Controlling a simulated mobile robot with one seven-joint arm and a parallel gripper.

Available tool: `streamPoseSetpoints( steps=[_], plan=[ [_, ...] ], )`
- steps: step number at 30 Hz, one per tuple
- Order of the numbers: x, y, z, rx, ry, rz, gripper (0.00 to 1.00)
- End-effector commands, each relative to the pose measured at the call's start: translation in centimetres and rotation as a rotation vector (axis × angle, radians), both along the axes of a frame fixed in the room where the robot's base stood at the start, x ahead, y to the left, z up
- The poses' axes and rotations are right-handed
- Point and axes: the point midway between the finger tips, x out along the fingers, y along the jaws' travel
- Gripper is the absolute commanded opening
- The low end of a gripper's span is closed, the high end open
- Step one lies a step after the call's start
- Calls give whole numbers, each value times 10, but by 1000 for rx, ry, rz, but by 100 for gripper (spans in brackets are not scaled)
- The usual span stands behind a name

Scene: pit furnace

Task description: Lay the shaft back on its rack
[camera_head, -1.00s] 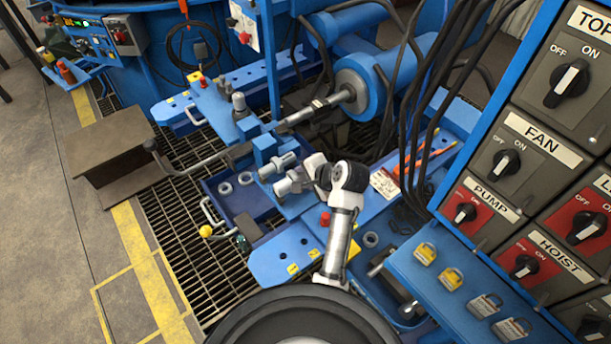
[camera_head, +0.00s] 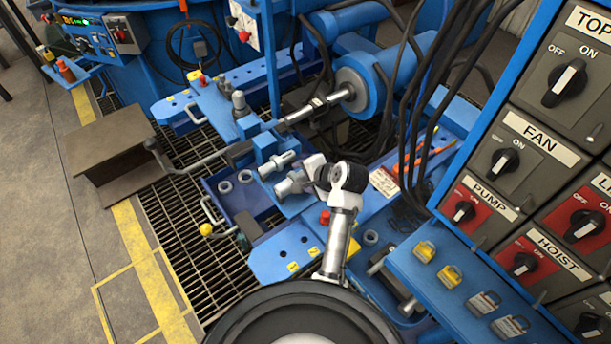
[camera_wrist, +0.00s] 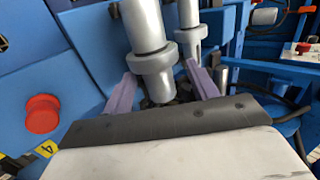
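In the head view one grey metal shaft (camera_head: 279,165) lies on the blue rack (camera_head: 262,148), and a second metal shaft (camera_head: 291,184) lies just below it, partly hidden by my wrist. My gripper (camera_head: 303,184) is at the near end of this second shaft. In the wrist view the nearer shaft (camera_wrist: 146,28), with its wide collar, stands between the two purple fingers of my gripper (camera_wrist: 160,88). A dark gap shows on its right side; the left finger is close to it, and I cannot tell whether they touch. The other shaft (camera_wrist: 191,45) is behind the right finger.
A blue tray (camera_head: 215,190) with metal rings lies left of the shafts. A red button (camera_head: 325,218) is close to my arm. A blue cylinder with a rod (camera_head: 352,92) and black hoses (camera_head: 425,105) are behind. A switch panel (camera_head: 540,150) stands at right.

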Motion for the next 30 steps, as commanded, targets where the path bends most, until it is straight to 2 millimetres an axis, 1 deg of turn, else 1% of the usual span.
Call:
streamPoseSetpoints(
  steps=[5,6,11,14,17,24,30],
  plan=[
    [0,0,0,1,2,0,61],
    [-1,0,-4,0,10,0,61],
    [-4,-3,1,0,6,-2,61],
    [-10,-9,11,-1,3,-3,61],
    [-21,-19,26,-1,1,-3,61],
    [-51,-43,67,-1,0,-2,61],
    [-68,-58,90,-1,-1,-1,61]
  ],
)
